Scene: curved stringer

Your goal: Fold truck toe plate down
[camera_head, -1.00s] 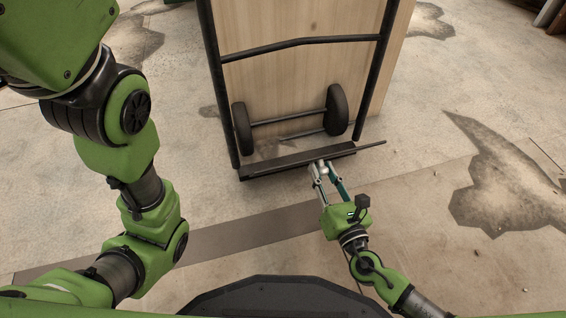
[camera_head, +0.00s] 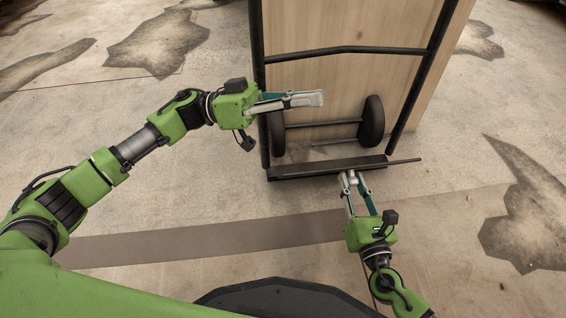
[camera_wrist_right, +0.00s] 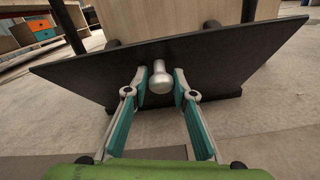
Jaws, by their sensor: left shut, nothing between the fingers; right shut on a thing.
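The black hand truck (camera_head: 345,50) stands upright against a pale wooden panel. Its dark toe plate (camera_head: 310,170) crosses the truck's bottom and shows almost edge-on in the head view. In the right wrist view the toe plate (camera_wrist_right: 235,65) is a wide, tilted dark sheet with a silver knob (camera_wrist_right: 160,80) near its middle. My right gripper (camera_head: 349,177) is shut on this knob from the front; its fingers also show in the wrist view (camera_wrist_right: 158,92). My left gripper (camera_head: 318,98) is shut and empty. It points right, in front of the truck's left rail and above the toe plate.
The truck's left wheel (camera_head: 277,134) and right wheel (camera_head: 372,122) stand behind the toe plate. The tall wooden panel (camera_head: 350,25) fills the space behind the frame. Concrete floor around the truck is open. Shelving with orange and blue bins (camera_wrist_right: 40,28) shows far off in the wrist view.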

